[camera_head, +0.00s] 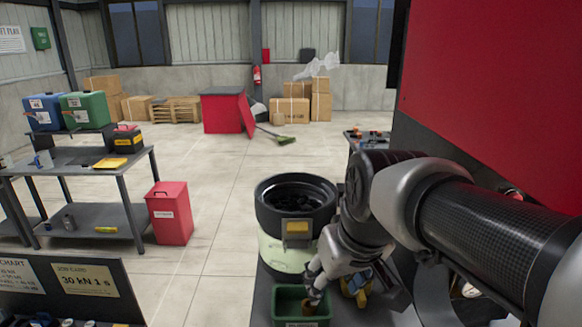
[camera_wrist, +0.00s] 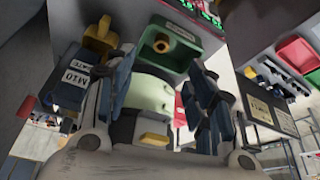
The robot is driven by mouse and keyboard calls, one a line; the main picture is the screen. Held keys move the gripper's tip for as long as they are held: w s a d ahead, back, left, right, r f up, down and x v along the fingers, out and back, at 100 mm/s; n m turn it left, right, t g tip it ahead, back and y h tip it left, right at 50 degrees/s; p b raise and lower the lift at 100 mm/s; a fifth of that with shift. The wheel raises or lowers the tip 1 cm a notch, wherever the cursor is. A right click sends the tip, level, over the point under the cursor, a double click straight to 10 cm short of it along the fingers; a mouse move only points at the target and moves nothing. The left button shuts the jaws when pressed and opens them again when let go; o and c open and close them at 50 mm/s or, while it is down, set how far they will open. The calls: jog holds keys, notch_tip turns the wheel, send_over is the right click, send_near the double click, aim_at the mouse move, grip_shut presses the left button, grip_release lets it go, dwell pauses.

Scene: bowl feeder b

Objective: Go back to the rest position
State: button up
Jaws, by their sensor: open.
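My gripper (camera_head: 314,284) reaches down above the small green bin (camera_head: 287,306) in the head view. In the wrist view my gripper (camera_wrist: 152,75) shows its two dark fingers spread wide, with nothing held between them. Beyond the fingers, the green bin (camera_wrist: 188,50) has a brass-coloured piece (camera_wrist: 162,43) in it. In the head view a brownish piece (camera_head: 309,308) shows at the bin, partly behind the fingers. My arm stretches in from the right side of the head view.
A bowl feeder (camera_head: 284,253) with a black top full of dark parts stands close left of my arm. A red panel (camera_head: 500,90) rises at the right. A grey workbench (camera_head: 75,158) and a red bin (camera_head: 169,214) stand left. The floor between is clear.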

jog(key=s+d+f+m, duration=0.1)
jog(key=s+d+f, duration=0.2)
jog(key=s, duration=0.5)
jog(key=s+d+f+m+h+b, duration=0.1)
jog(key=s+d+f+m, duration=0.1)
jog(key=s, duration=0.6)
notch_tip(320, 180, down, 2)
jog(key=shift+s+d+f, duration=0.1)
jog(key=shift+s+d, duration=0.2)
jog(key=shift+d, duration=0.6)
